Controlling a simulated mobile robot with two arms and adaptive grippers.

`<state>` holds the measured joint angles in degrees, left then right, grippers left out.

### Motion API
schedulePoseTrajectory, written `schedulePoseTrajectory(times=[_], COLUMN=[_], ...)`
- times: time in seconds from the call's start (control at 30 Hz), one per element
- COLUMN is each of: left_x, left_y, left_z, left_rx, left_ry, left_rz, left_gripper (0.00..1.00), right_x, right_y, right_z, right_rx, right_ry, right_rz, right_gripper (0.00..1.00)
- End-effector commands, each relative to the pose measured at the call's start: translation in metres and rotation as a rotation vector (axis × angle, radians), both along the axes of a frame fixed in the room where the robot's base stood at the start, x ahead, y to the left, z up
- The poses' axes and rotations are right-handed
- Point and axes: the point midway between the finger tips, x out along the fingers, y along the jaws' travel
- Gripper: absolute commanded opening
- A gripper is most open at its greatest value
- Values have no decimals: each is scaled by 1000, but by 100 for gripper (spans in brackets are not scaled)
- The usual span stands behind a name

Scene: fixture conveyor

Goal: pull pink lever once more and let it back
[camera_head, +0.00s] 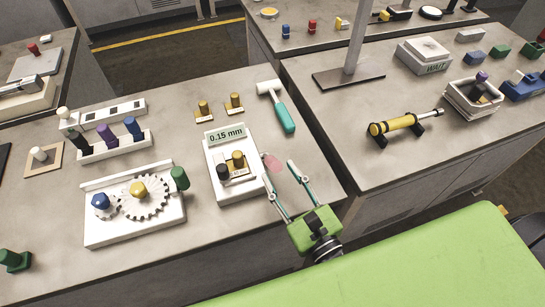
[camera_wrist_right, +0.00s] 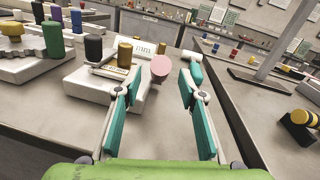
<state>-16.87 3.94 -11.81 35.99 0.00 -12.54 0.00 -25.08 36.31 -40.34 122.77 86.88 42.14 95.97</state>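The pink lever's round knob (camera_head: 271,161) is at the right side of the white gauge box (camera_head: 241,190), whose display reads 0.15 mm. In the right wrist view the pink knob (camera_wrist_right: 160,68) shows face on, between and slightly beyond my fingertips. Its stem is not clear. My right gripper (camera_head: 278,171) is open, one finger on each side of the knob line, with visible gaps to it in the wrist view (camera_wrist_right: 161,80). My left gripper is not in view.
A teal-handled hammer (camera_head: 284,115) lies behind the knob. A gear fixture (camera_head: 135,228) with a green knob stands left of the gauge box. The table's right edge and a gap to another table, holding a yellow cylinder tool (camera_head: 398,124), are right of my gripper.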

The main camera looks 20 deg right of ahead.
Motion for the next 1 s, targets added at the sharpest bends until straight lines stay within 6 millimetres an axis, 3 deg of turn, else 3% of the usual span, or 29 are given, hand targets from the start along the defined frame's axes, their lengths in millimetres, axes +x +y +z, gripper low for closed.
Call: schedulePoseTrajectory(times=[0.1, 0.3, 0.67, 0.8, 1.0], left_x=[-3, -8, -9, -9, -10], left_y=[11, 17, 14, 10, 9], left_z=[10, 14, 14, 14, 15], left_rx=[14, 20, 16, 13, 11], left_ry=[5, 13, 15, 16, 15], left_rz=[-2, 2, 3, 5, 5], left_gripper=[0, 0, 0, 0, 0], right_x=[22, 43, 47, 47, 47], right_y=[4, 7, 8, 8, 7], right_z=[3, 1, -1, -1, 0], right_rx=[0, -1, 0, 0, 0], right_ry=[-2, 0, 2, 1, 2], right_rz=[-1, 0, 1, 1, 1], right_gripper=[37, 37, 37, 3, 0])
